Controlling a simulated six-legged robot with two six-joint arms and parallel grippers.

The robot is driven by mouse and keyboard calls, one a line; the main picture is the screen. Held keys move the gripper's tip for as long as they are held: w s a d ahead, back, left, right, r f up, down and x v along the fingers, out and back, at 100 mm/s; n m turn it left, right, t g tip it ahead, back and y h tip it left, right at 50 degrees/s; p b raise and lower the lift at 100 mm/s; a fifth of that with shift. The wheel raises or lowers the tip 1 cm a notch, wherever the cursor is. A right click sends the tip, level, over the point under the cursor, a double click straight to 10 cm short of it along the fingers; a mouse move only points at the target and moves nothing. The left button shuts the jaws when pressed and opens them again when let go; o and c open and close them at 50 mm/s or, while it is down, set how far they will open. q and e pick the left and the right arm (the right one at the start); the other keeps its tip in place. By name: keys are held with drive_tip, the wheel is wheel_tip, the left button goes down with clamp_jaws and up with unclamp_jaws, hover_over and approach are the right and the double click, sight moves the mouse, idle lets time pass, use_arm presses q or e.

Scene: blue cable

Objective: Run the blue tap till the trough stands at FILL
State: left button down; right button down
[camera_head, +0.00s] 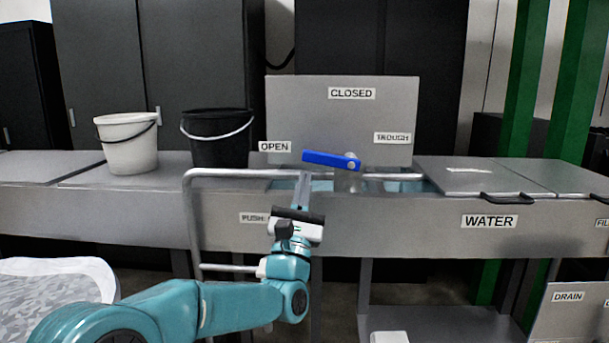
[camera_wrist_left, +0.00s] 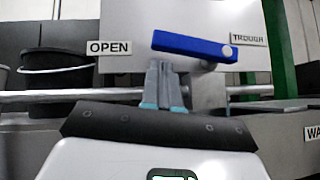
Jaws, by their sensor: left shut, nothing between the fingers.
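The blue tap lever (camera_head: 325,158) sits on a grey post in front of a grey panel. It points left from its pivot, slightly raised at its free end, toward the OPEN label (camera_head: 274,146). It also shows in the left wrist view (camera_wrist_left: 186,45). Pale blue water shows in the trough (camera_head: 400,186) behind the rail. My right gripper is out of view.
A metal rail (camera_head: 225,173) runs along the trough's front. A white bucket (camera_head: 128,145) and a black bucket (camera_head: 219,140) stand on the left counter. Grey lids (camera_head: 475,178) cover the right side. A FILL label is cut off at the right edge (camera_head: 602,223).

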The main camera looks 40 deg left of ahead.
use_arm(q)
drive_tip(key=shift+w+r, duration=0.1)
drive_tip(key=shift+r, duration=0.65)
drive_tip(key=shift+d, duration=0.1)
drive_tip(key=shift+r+m+h, duration=0.1)
drive_tip(key=shift+m+h, duration=0.2)
drive_tip(key=shift+h, duration=0.1)
